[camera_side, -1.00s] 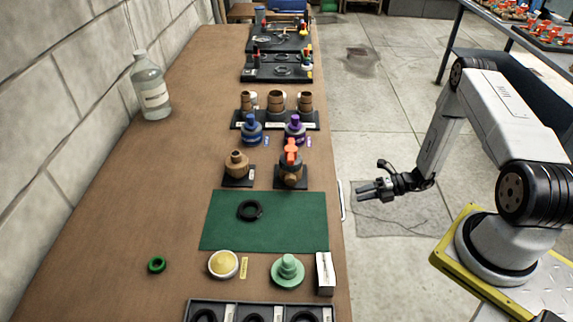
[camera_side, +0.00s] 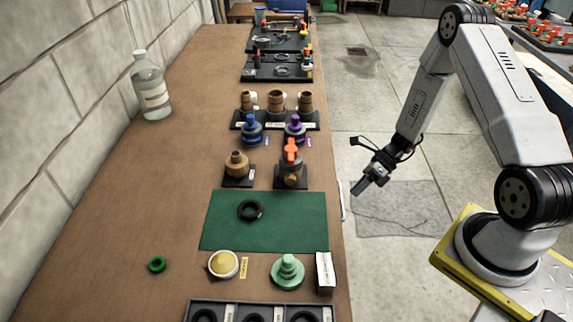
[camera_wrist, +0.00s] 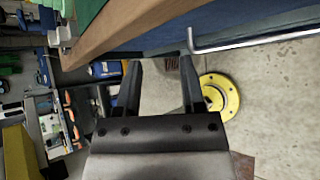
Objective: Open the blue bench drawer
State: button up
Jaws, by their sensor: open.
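The blue drawer front (camera_wrist: 240,25) shows along the top of the wrist view, under the wooden bench edge. Its metal bar handle (camera_wrist: 255,43) runs toward the right, with its left end just beyond my right fingertip. In the side view the handle (camera_side: 342,201) is a thin pale bar at the bench's right edge; the drawer front is hidden there. My gripper (camera_side: 359,189) hangs tilted down just right of the handle, apart from it. In the wrist view my gripper (camera_wrist: 160,62) is open and empty, with both fingers beside the bench side.
The bench top (camera_side: 120,215) holds a green mat (camera_side: 285,225) with a black ring (camera_side: 249,210), a green stepped piece (camera_side: 288,270) and a small white box (camera_side: 325,272) near its right edge. A yellow round object (camera_wrist: 219,95) is on the floor.

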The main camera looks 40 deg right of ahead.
jog(key=s+a+r+n+g+h, duration=0.1)
jog(key=a+r+n+h, duration=0.2)
jog(key=n, duration=0.9)
jog(key=s+a+r+n+h, duration=0.2)
jog(key=r+n+h, duration=0.5)
jog(key=r+n, duration=0.4)
jog(key=shift+s+a+r+n+g, duration=0.3)
jog(key=shift+a+n+g, duration=0.1)
jog(key=shift+a+n, duration=0.45)
jog(key=r+n, duration=0.1)
jog(key=n, duration=0.1)
jog(key=a+r+n+t, duration=0.1)
jog(key=n, duration=0.1)
jog(key=a+r+n+t+h, duration=0.1)
jog(key=n, duration=0.1)
jog(key=shift+s+r, duration=0.2)
jog(key=shift+c, duration=0.2)
jog(key=shift+f, duration=0.1)
